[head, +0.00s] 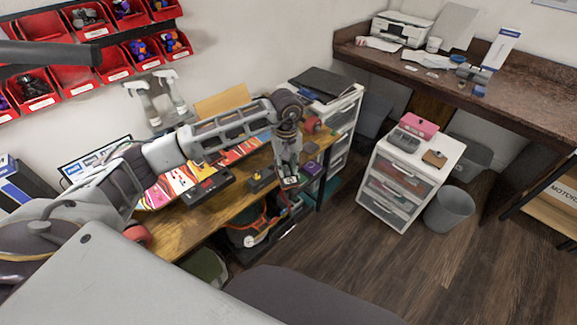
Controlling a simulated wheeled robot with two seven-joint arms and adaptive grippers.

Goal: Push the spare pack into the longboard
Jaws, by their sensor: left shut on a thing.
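The longboard (172,189), with a bright multicoloured deck, lies along the wooden workbench, partly hidden behind my left arm. A red wheel (137,235) shows at its near end. A black box-like unit (207,187) sits at the deck's near side; I cannot tell if it is the spare pack or part of the board. My left gripper (289,178) points down near the bench's front edge, to the right of the black unit. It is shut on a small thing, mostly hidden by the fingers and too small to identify. My right gripper is not in view.
A yellow-and-black item (262,179) and a purple item (312,168) lie near the gripper on the bench. A white drawer cart (372,191) and a grey bin (450,210) stand right. Floor between bench and cart is clear.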

